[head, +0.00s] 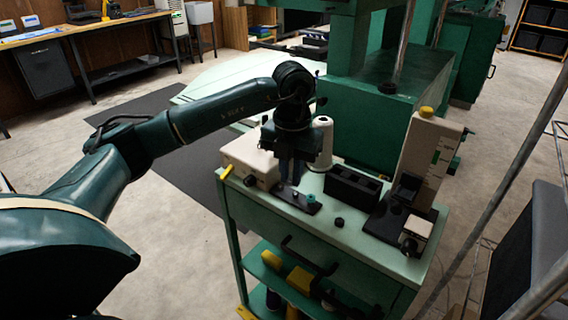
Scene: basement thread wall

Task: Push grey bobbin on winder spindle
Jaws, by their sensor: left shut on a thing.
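My left gripper (289,172) points down over the green cart, beside a cream box with a yellow lever (250,165). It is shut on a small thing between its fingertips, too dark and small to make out. A black plate (285,193) lies just under and in front of the fingers, with a small teal piece (311,198) at its right end. I cannot tell whether the held thing touches the plate. I cannot clearly pick out the grey bobbin or the winder spindle; the gripper may hide them. My right gripper is not in view.
A large green machine (375,115) stands behind. The cart's front strip is mostly clear.

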